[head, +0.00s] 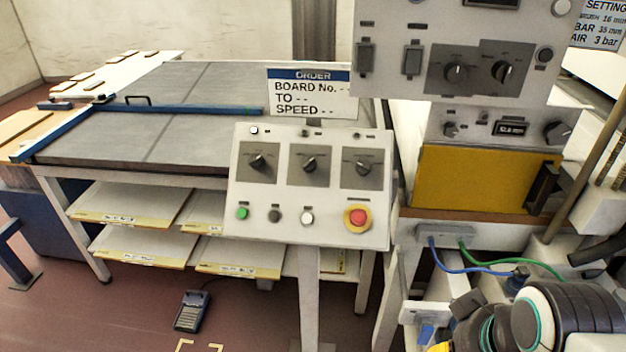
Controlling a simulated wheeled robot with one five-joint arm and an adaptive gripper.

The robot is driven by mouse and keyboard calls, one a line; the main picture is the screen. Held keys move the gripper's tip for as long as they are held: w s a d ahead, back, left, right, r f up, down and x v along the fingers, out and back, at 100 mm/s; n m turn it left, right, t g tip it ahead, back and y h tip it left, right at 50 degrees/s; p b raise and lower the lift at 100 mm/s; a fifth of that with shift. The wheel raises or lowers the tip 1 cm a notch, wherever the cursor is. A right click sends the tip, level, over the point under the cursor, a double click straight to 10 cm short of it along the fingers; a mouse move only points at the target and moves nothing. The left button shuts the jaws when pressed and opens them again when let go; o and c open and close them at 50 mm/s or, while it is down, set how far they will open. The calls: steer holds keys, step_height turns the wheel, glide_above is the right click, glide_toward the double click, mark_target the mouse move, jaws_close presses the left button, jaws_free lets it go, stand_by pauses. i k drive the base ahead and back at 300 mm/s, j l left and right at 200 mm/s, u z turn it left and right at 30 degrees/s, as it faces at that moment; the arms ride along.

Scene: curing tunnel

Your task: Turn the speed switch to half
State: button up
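A pale control panel (305,222) on a post stands in the middle of the head view. It carries three black rotary switches on grey plates: a left one (259,162), a middle one (310,164) and a right one (362,166). Their small labels are too small to read, so I cannot tell which is the speed switch or its setting. The left knob's pointer is tilted; the exact directions of the others are unclear. Links of my arm show at the bottom right, well apart from the panel. I cannot make out my gripper.
Below the switches are green, dark and white buttons and a red stop button (358,216). An order sign (308,92) with "SPEED - -" stands behind. A taller machine (480,180) with more knobs stands right. A foot pedal (194,310) lies on the floor. Loaded shelves stand left.

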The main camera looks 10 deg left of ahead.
mark_target(256, 160)
steer(key=i+j+u, duration=0.15)
steer(key=j+u, duration=0.35)
steer(key=i+j+u, duration=0.25)
steer(key=j+u, duration=0.2)
steer(key=i+j+u, duration=0.25)
steer(key=u, duration=0.25)
steer(key=i+j+u, duration=0.15)
steer(key=i+u, duration=0.3)
steer(key=k+j, duration=0.05)
steer(key=k, duration=0.05)
